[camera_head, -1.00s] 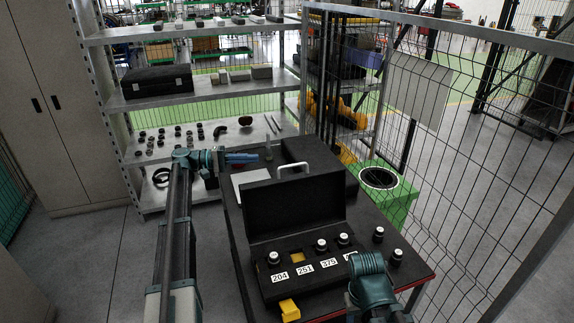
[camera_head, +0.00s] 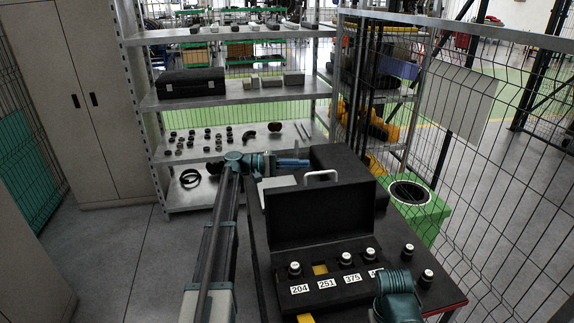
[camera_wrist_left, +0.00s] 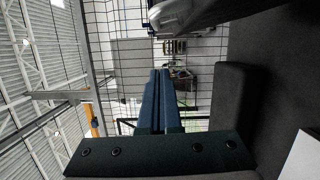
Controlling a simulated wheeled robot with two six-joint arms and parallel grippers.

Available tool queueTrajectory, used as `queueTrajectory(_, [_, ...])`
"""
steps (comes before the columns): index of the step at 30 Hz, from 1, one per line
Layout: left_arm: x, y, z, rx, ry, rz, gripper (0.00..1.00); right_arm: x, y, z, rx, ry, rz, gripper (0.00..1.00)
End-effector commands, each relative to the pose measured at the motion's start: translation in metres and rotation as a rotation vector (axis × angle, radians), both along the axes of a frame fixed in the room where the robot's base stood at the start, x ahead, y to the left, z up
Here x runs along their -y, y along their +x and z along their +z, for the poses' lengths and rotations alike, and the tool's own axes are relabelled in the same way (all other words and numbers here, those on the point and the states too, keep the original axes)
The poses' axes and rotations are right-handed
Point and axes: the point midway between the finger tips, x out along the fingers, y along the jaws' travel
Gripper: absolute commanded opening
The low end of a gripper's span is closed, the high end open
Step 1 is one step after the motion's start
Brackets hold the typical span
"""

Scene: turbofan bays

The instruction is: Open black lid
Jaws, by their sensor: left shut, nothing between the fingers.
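The black lid (camera_head: 318,214) stands upright at the back of the black case (camera_head: 350,291), so the case is open in the head view. A pale handle (camera_head: 321,176) sits on the lid's top edge. Round knobs and number labels show inside the case. My left gripper (camera_head: 292,163) is shut and empty, behind and left of the lid's top edge, apart from the handle. Its blue fingers (camera_wrist_left: 161,100) lie together in the left wrist view. My right arm shows at the bottom, over the case's right end; its fingers do not show.
A dark table (camera_head: 257,245) carries the case, with a black box (camera_head: 335,160) behind it. Two loose knobs stand right of the case. A green bin (camera_head: 432,218) and wire fence are at the right. A metal shelf (camera_head: 250,97) stands behind.

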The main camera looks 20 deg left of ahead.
Motion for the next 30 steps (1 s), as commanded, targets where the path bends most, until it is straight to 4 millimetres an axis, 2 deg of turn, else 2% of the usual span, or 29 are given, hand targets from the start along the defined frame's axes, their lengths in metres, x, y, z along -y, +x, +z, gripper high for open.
queueTrajectory(3, [0.023, 0.007, 0.0, 0.0, 0.0, -0.002, 0.0, 0.0, 0.0, 0.0, 0.0, 0.0, 0.0, 0.5])
queueTrajectory(9, [0.037, -0.018, 0.002, 0.0, 0.0, 0.0, 0.0, 0.0, 0.0, 0.002, 0.0, 0.0, 0.0, 0.5])
queueTrajectory(15, [0.042, -0.025, 0.002, 0.0, 0.0, 0.0, 0.0, 0.0, 0.0, 0.002, 0.0, 0.0, 0.0, 0.5])
queueTrajectory(26, [0.043, -0.026, 0.002, 0.001, 0.0, 0.0, 0.0, 0.0, 0.0, 0.003, 0.0, 0.0, 0.0, 0.5])
queueTrajectory(30, [0.053, -0.042, 0.014, 0.05, 0.034, 0.0, 0.0, 0.0, 0.0, 0.018, 0.0, 0.0, 0.0, 0.5])
